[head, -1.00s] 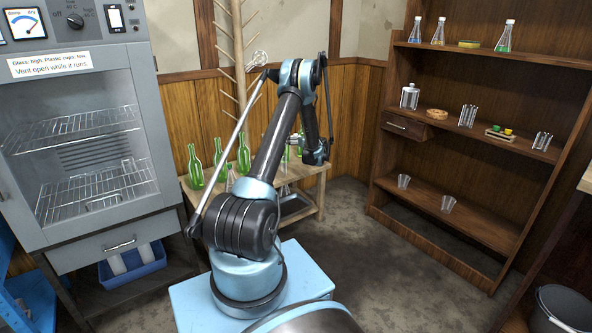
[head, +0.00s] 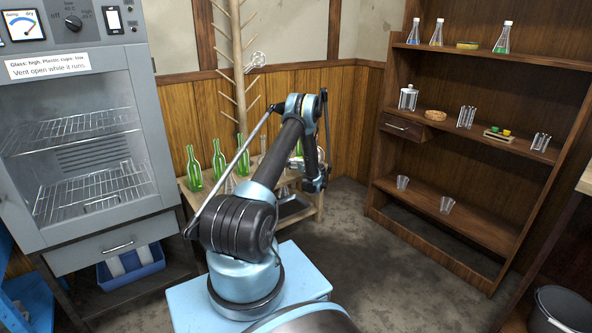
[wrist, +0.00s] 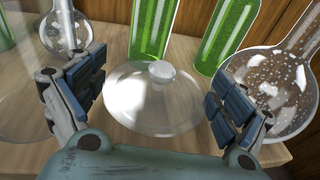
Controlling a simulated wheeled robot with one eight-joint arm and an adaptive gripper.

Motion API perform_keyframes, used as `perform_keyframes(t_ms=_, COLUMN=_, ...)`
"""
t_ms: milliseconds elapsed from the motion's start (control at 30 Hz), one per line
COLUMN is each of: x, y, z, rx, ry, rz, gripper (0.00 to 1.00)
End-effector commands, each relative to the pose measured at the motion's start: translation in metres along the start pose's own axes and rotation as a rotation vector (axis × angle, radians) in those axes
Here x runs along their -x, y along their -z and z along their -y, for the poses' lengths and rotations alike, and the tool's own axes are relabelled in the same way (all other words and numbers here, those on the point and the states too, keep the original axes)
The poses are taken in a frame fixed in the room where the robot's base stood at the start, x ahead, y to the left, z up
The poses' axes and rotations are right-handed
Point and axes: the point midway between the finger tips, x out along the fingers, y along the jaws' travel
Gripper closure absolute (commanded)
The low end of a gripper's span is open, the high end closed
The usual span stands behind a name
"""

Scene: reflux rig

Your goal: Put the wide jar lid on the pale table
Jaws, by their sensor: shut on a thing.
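The wide jar lid (wrist: 150,112) is a clear, shallow glass dome with a pale knob on top. In the wrist view it sits between the two blue-padded fingers of my gripper (wrist: 156,92), which is shut on it across its width. The lid is knob-up and looks level, low over the pale wooden table (wrist: 187,52). I cannot tell whether its rim touches the wood. In the head view my gripper (head: 315,184) is at the right part of the pale table (head: 205,205), and I cannot make out the lid there.
Green bottles (head: 219,164) stand along the table, close behind the lid in the wrist view (wrist: 228,38). A speckled round flask (wrist: 268,92) is close to the right finger. Another glass flask (wrist: 64,30) stands behind the left finger. A wooden peg rack (head: 240,80) rises behind.

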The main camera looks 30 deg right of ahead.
Motion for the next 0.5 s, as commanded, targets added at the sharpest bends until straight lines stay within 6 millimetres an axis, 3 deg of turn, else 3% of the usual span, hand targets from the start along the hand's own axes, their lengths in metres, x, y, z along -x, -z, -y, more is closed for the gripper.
perform_keyframes(t_ms=300, x=-0.005, y=0.034, z=0.0, rx=0.0, ry=0.0, rz=0.0, gripper=0.35)
perform_keyframes(t_ms=500, x=-0.006, y=0.036, z=0.0, rx=0.0, ry=0.0, rz=0.0, gripper=0.35)
